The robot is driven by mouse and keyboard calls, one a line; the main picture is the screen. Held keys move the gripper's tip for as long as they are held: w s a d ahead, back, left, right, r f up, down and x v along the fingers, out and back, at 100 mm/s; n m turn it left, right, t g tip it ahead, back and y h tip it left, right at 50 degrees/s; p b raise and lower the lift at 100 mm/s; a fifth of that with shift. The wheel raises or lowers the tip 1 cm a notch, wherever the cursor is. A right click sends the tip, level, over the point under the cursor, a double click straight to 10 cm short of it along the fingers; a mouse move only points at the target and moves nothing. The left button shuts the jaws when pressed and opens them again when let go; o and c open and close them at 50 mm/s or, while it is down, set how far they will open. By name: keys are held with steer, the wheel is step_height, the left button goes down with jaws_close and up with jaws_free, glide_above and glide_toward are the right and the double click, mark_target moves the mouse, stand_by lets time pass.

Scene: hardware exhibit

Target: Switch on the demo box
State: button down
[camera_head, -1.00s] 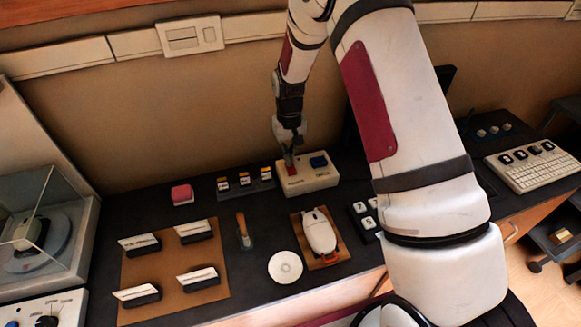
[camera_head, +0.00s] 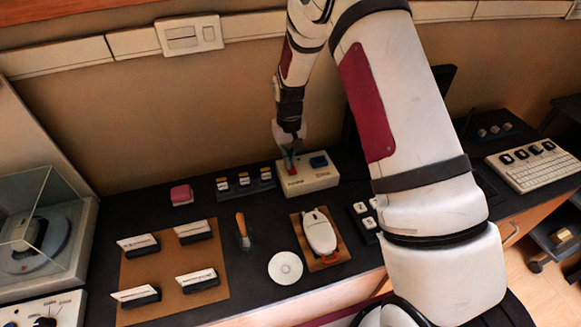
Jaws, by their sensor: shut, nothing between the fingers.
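The demo box is most likely the small cream box (camera_head: 309,180) on the dark bench near the wall. It has a red button or switch (camera_head: 291,170) on the left of its top and a blue one (camera_head: 319,161) on the right. My gripper (camera_head: 290,158) points down at the red switch, shut and empty. Its tips are at or just above the switch; I cannot tell whether they touch. The gripper hides part of the switch and of the box's back left edge.
A row of small switches (camera_head: 245,184) and a pink block (camera_head: 181,194) stand left of the box. In front lie a mouse-like device on a wooden board (camera_head: 320,234), a white disc (camera_head: 285,268) and an orange-handled tool (camera_head: 242,230).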

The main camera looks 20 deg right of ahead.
steer(key=shift+r+p, duration=0.7)
steer(key=shift+r, duration=2.75)
steer(key=shift+r, duration=0.1)
step_height(320, 180, up, 10)
steer(key=r+t, duration=0.1)
glide_above(293, 172)
steer(key=s+r+t, duration=0.1)
steer(key=s+r, duration=0.7)
steer(key=r, duration=0.2)
steer(key=s+r+t, duration=0.1)
steer(key=s+r, duration=0.2)
steer(key=s, duration=0.8)
steer(key=s+r+t, duration=0.2)
steer(key=s+r, duration=0.2)
steer(key=s, duration=0.7)
